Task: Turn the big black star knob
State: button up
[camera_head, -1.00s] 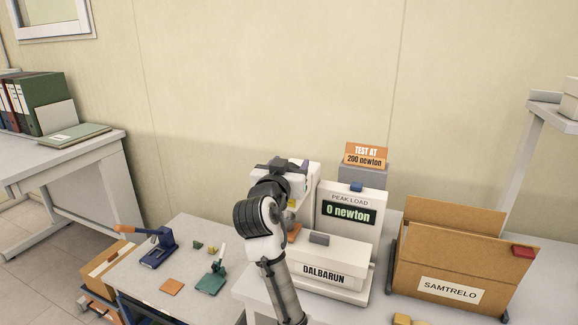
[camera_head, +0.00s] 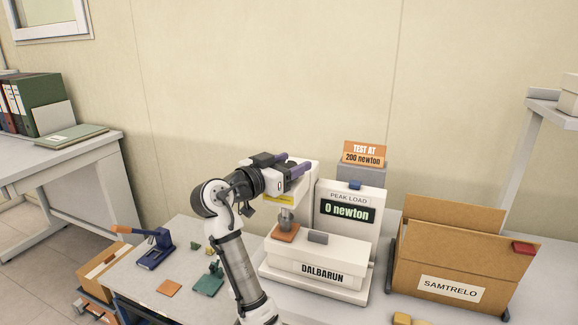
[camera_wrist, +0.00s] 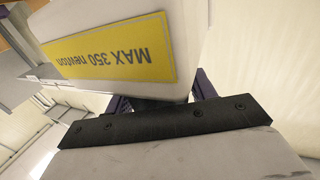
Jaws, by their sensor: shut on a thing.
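The white test machine (camera_head: 318,254), labelled DALBARUN, stands on the bench with a display (camera_head: 347,210) reading PEAK LOAD 0 newton. My gripper (camera_head: 292,164) is at the top of its press head, with its purple fingers reaching over it from the left. In the wrist view my gripper (camera_wrist: 161,97) has a finger on either side of a dark part, the black star knob (camera_wrist: 157,104), and is shut on it. Most of the knob is hidden by the gripper and the head. A yellow MAX 350 newton label (camera_wrist: 112,50) is on the head. A metal plunger (camera_head: 286,216) meets an orange pad (camera_head: 285,233).
An orange sign (camera_head: 364,154) above the machine reads TEST AT 200 newton. A cardboard box (camera_head: 452,262) labelled SAMTRELO stands close on the right. A low table (camera_head: 187,296) on the left holds a blue tool (camera_head: 158,250) and small pieces. The wall behind is bare.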

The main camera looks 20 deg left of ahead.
dwell(0.3)
jog(key=o, duration=1)
jog(key=shift+s, duration=0.1)
jog(key=b+v, duration=0.3)
jog(key=v, duration=1)
jog(key=shift+s+a, duration=0.3)
dwell(0.3)
